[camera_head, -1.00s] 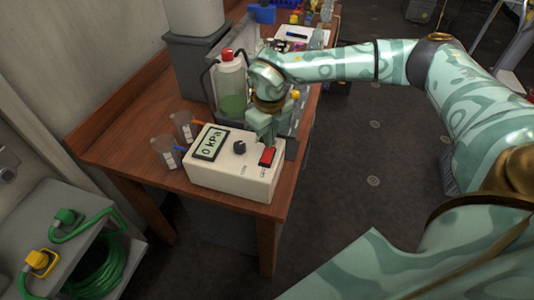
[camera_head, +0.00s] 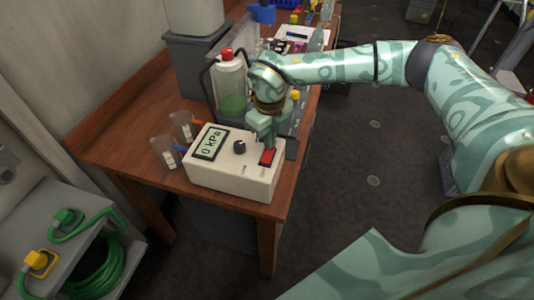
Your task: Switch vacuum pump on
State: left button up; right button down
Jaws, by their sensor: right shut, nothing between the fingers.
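The vacuum pump (camera_head: 230,175) is a white box near the front edge of the wooden table. Its display (camera_head: 209,144) reads 0 kPa. A dark knob (camera_head: 239,147) sits in the middle of its top, and a red switch (camera_head: 267,157) is at its right end. My right gripper (camera_head: 266,144) is shut and empty, pointing down at the far edge of the red switch. I cannot tell whether its fingertips touch the switch. My left gripper is not in view.
Two clear cups (camera_head: 166,151) stand left of the pump. A bottle with green liquid and a red cap (camera_head: 230,85) stands behind it. The wooden table (camera_head: 118,130) has bare space at the left. A grey cart with green hose (camera_head: 98,268) stands at lower left.

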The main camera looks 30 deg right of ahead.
jog(key=shift+f, duration=0.65)
notch_tip(320, 180, up, 7)
jog(key=p, duration=0.6)
jog(key=shift+r, duration=0.1)
dwell(0.4)
